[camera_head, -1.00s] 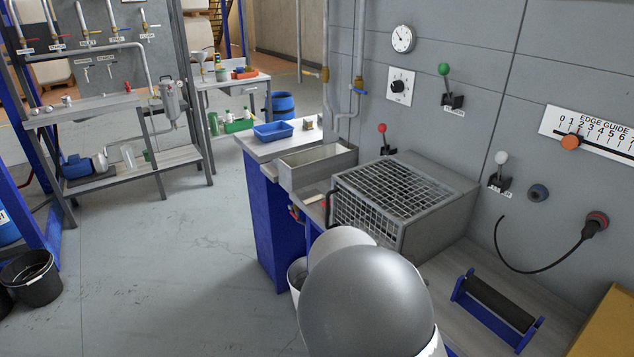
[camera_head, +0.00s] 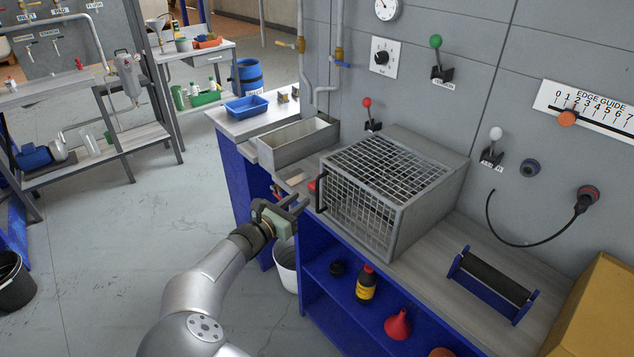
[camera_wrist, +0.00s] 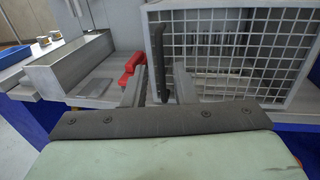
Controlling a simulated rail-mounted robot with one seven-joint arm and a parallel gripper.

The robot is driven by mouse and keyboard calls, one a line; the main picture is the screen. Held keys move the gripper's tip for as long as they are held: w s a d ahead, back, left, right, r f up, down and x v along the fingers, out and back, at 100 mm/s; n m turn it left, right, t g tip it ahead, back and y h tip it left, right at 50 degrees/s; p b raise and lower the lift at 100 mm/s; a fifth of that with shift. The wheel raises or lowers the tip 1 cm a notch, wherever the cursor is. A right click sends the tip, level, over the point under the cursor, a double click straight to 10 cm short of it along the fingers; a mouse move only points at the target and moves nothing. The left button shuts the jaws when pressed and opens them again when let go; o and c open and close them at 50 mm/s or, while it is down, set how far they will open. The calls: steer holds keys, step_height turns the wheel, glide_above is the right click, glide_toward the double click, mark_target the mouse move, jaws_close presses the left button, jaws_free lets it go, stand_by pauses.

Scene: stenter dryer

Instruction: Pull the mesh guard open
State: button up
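The mesh guard (camera_head: 358,208) is a grey wire-mesh front on a grey metal box with a mesh top, standing on the workbench. It looks closed against the box. Its black vertical bar handle (camera_head: 320,192) is at the front's left edge. In the wrist view the handle (camera_wrist: 158,62) stands upright in line with the space between my fingers, and mesh (camera_wrist: 235,50) fills the right side. My gripper (camera_head: 294,202) is open and empty, just left of and slightly below the handle. Its fingers (camera_wrist: 159,92) point toward the handle; I cannot tell whether they reach around it.
A red object (camera_wrist: 132,66) lies on the bench close to my left finger. An open metal trough (camera_head: 297,142) stands left of the box. A white bucket (camera_head: 286,268) is below my gripper. A bottle (camera_head: 366,284) and red funnel (camera_head: 398,324) sit on the lower shelf.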

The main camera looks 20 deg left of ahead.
steer(key=p+x, duration=0.1)
steer(key=x, duration=0.8)
steer(key=shift+p, duration=0.4)
jaws_close()
